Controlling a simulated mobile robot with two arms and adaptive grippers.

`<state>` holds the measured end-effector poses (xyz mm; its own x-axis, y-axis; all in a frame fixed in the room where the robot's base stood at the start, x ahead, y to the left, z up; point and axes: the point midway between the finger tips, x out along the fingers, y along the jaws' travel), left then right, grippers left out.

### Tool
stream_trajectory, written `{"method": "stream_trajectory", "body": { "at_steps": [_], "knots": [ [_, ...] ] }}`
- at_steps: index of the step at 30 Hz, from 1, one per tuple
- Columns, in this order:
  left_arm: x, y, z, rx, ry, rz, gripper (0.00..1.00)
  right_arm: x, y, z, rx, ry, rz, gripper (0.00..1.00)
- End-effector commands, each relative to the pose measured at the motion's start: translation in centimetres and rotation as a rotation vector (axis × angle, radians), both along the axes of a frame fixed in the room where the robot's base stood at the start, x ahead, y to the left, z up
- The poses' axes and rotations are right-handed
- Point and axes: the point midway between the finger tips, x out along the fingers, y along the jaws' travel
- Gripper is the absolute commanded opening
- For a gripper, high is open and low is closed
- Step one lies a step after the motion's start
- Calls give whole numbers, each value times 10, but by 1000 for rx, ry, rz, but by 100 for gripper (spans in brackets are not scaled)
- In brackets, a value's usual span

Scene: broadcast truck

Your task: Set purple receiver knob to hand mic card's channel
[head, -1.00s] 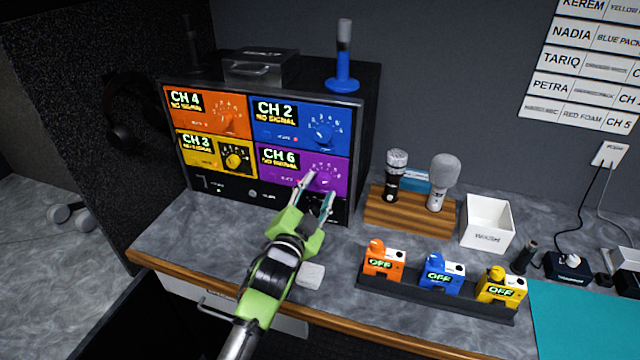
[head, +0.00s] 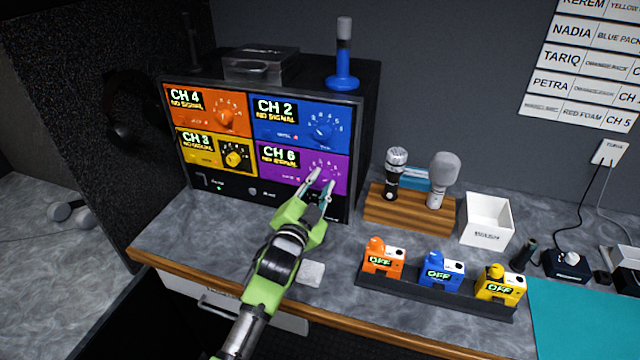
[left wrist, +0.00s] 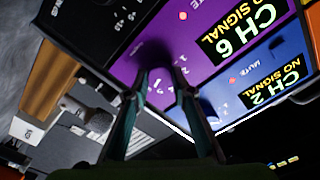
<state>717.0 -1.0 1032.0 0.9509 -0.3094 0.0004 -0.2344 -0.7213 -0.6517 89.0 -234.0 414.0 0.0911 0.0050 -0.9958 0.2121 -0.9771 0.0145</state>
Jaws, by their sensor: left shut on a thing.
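The purple receiver (head: 270,180) is at the lower right of the four-channel rack, and its display reads CH 6, NO SIGNAL. My left gripper (head: 322,180) reaches up from the front with its fingertips at the purple knob, shut on it. The fingers mostly hide the knob in the head view. In the left wrist view the gripper (left wrist: 163,78) has its fingers on either side of the dark purple knob (left wrist: 154,55). The wall card list (head: 584,85) is at the upper right; its bottom row reads RED FOAM, CH 5, with a blurred first field. My right gripper is not in view.
Orange, blue and yellow receivers surround the purple one. A wooden stand (head: 408,212) with two microphones is right of the rack, beside a white box (head: 487,220). A black tray (head: 435,296) of OFF packs lies in front.

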Motion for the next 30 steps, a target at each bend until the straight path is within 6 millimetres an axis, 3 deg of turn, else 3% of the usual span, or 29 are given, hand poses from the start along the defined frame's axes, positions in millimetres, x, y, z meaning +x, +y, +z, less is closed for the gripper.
{"method": "stream_trajectory", "body": {
  "at_steps": [30],
  "knots": [
    [0,0,-1,-477,158,1,2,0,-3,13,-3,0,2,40]
  ]
}}
